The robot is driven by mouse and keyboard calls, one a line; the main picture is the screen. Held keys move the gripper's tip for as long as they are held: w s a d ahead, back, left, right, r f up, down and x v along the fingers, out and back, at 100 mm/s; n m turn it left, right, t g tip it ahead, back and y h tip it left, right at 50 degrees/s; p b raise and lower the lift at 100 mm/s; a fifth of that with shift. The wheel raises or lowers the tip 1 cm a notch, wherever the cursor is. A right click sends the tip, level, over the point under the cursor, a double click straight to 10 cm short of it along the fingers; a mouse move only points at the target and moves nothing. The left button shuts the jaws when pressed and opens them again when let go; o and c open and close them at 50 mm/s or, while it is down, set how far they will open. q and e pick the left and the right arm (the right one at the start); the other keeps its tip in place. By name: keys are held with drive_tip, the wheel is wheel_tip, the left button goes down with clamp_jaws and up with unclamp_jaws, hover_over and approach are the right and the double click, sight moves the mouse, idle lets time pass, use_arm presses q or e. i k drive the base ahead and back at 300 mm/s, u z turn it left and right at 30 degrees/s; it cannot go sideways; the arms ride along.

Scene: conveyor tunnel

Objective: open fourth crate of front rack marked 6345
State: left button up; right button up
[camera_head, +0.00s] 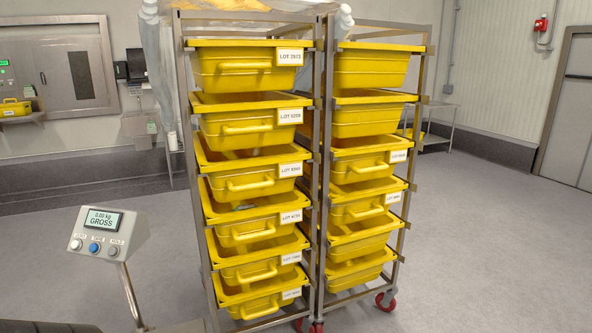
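Two steel racks of yellow crates stand side by side. The left rack (189,110) is nearer and holds several crates, each with a front handle and a white lot label. The fourth crate from the top (222,234) sits in its rack slot; its label (291,217) starts with LOT, but its number is too small to read surely. I cannot make out 6345 on any label. The top crate's label (289,57) seems to read LOT 2973. The right rack (424,100) also holds several yellow crates, some with labels. Neither of my grippers is in view.
A scale display (103,219) on a post stands at the front left, reading 0.00 kg GROSS. Clear plastic sheeting (158,70) drapes over the rack tops. Red casters (385,301) are under the racks. Open grey floor (480,250) lies to the right.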

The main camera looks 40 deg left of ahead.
sight(233, 175)
drive_tip(key=i, duration=1.35)
drive_tip(key=u, duration=3.5)
drive_tip(key=i, duration=0.5)
drive_tip(key=u, duration=0.1)
